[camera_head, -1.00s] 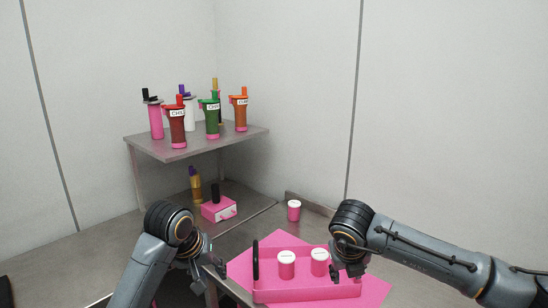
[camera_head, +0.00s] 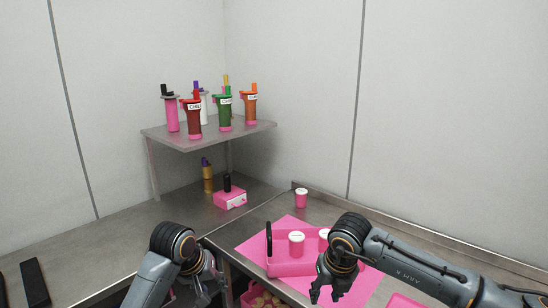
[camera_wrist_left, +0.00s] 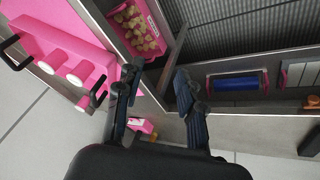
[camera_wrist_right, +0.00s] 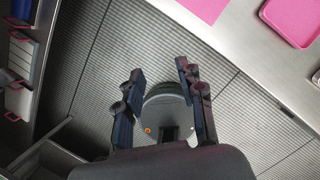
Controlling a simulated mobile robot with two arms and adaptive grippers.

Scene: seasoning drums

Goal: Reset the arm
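My left gripper (camera_head: 207,287) is at the lower left in the head view, in front of the counter's inner corner. In the left wrist view its two fingers (camera_wrist_left: 153,82) stand apart with nothing between them. My right gripper (camera_head: 333,290) is in front of the pink tray in the head view and hides the tray's right part. In the right wrist view its fingers (camera_wrist_right: 160,85) stand apart and empty, above the ribbed floor.
A pink tray (camera_head: 290,268) with white-lidded pink jars (camera_head: 297,246) sits on a pink mat (camera_head: 252,246). Another jar (camera_head: 301,199) stands behind. Several seasoning drums, including a green one (camera_head: 225,114), stand on the shelf (camera_head: 180,142). A pink bin (camera_wrist_left: 122,14) holds round items.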

